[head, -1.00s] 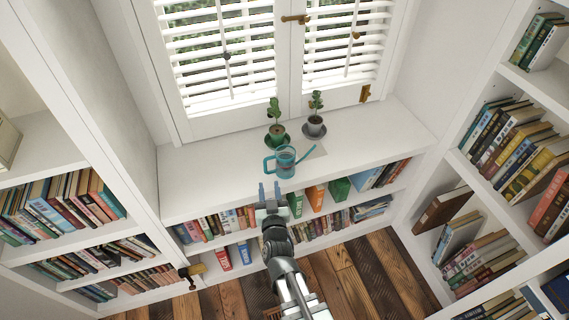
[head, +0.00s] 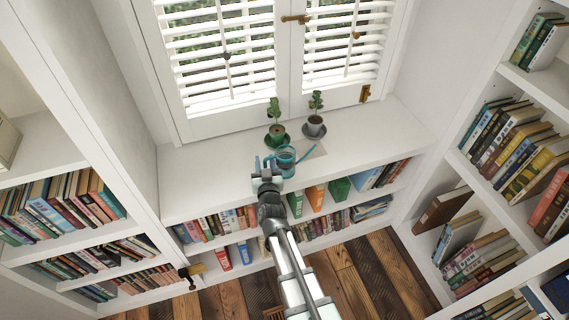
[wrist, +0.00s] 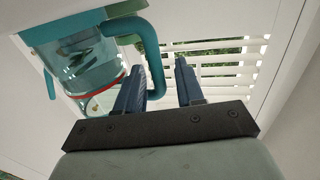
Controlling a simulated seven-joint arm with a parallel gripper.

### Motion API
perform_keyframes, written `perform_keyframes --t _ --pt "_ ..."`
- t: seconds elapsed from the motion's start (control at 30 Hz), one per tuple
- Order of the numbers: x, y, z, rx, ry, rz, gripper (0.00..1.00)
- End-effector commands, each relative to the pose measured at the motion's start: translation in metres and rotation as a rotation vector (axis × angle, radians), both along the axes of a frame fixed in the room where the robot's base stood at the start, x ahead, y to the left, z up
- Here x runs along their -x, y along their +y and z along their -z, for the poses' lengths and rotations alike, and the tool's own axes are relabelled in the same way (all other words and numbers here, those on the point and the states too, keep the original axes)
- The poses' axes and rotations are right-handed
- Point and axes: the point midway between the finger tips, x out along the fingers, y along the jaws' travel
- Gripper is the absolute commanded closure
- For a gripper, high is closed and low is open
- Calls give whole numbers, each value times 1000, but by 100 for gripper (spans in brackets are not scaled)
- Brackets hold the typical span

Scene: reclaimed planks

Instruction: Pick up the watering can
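The watering can (head: 286,160) is clear with teal trim and stands upright on the white window ledge (head: 205,182). Its spout points right and its handle is on the left, partly hidden by my gripper in the head view. In the wrist view the can body (wrist: 80,62) is at the upper left, and its teal handle (wrist: 156,70) comes down between my fingers or just in front of them. My gripper (wrist: 162,80) is open, its two blue fingers apart at the handle. I cannot tell whether a finger touches it.
Two small potted plants stand behind the can, one in a green pot (head: 277,134) and one in a grey pot (head: 314,126). Shuttered windows are behind; bookshelves flank the ledge, which is clear on both sides.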

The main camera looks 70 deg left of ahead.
Motion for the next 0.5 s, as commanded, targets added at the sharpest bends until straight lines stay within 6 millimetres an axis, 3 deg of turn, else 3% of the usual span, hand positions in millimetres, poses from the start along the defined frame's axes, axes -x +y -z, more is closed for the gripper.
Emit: perform_keyframes --t 0.23,0.5 --pt "0 2 0 0 0 0 64" --pt "0 2 0 0 0 0 90"
